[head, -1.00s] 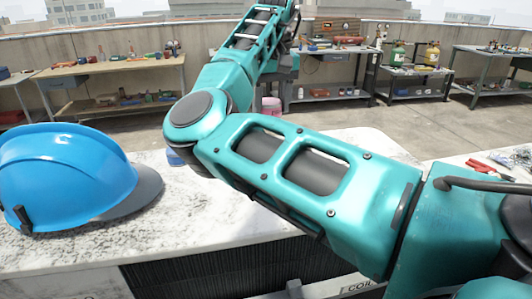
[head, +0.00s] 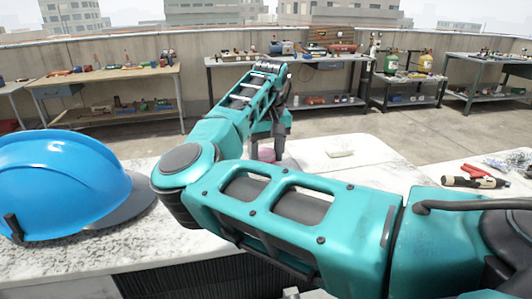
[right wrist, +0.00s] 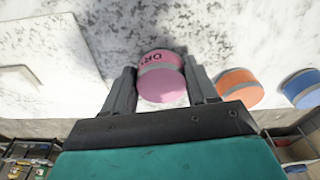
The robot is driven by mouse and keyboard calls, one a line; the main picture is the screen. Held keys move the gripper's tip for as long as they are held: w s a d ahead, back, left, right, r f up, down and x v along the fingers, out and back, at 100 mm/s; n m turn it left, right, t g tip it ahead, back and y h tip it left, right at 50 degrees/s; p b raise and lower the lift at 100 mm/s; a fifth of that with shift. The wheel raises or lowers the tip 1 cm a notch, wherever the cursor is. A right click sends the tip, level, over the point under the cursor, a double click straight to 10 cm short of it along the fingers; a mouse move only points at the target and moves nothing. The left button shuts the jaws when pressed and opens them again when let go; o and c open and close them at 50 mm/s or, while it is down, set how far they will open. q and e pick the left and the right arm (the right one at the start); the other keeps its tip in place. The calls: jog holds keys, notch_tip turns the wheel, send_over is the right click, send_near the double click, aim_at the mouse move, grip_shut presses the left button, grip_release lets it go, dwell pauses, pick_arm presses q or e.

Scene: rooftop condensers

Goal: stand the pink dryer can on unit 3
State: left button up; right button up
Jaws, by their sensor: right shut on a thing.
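The pink can (right wrist: 163,85), with "DRY" lettering on its side, is between the two fingers of my right gripper (right wrist: 162,72). The fingers are shut on it from both sides. In the head view the pink can (head: 265,154) shows partly behind my arm, at the far part of the pale marbled top (head: 310,157), with the right gripper (head: 267,149) pointing down at it. I cannot tell whether the can touches the surface. No unit number is readable. My left gripper is not in view.
An orange can (right wrist: 237,90) and a blue can (right wrist: 302,88) stand to the right in the wrist view. A blue hard hat (head: 60,180) sits at the left. A small pale plate (head: 340,153) lies on the top. Red-handled tools (head: 475,171) lie at the right.

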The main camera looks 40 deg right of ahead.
aim_at(268, 156)
jog(key=shift+f, duration=0.1)
jog(key=o, duration=1.1)
jog(key=r, duration=0.8)
jog(key=s+r, duration=0.1)
jog(key=r, duration=0.3)
jog(key=shift+s+a+r+p, duration=0.1)
jog(key=shift+a+p, duration=0.1)
jog(key=shift+p, duration=0.1)
